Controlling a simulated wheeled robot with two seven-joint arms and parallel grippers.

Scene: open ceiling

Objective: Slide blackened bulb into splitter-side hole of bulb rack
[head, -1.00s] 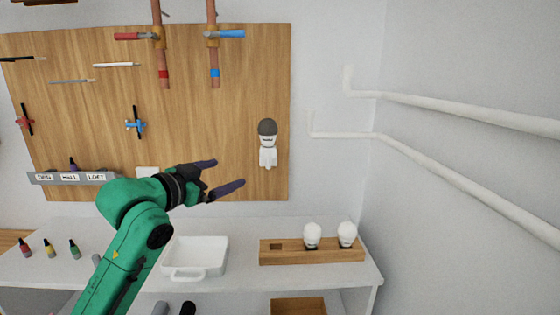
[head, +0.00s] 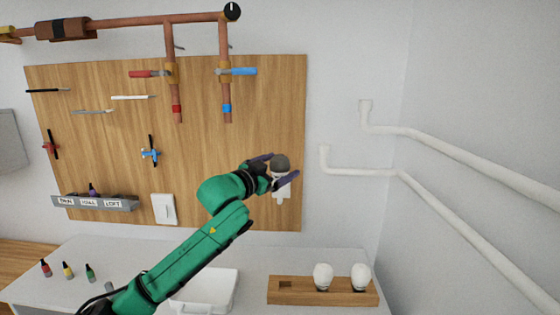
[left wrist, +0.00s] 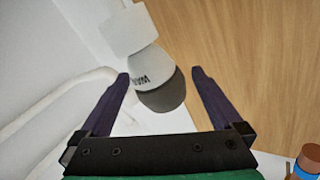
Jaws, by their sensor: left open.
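The blackened bulb (head: 281,163) sits in a white holder (head: 283,190) on the wooden wall board. Its dark cap and white body with dark lettering also show in the left wrist view (left wrist: 162,92). My left gripper (head: 275,171) is open, with its purple fingers on either side of the bulb; I cannot tell whether they touch it. In the left wrist view my left gripper (left wrist: 160,82) has the bulb between its spread fingers. The wooden bulb rack (head: 310,294) stands on the white counter at lower right, with an empty square hole at its left and two white bulbs in it. My right gripper is not in view.
A white tray (head: 222,288) stands on the counter left of the rack, partly behind my arm. Copper pipes with a red (head: 148,73) and a blue handle (head: 240,71) hang above. White pipes (head: 460,149) run along the right wall.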

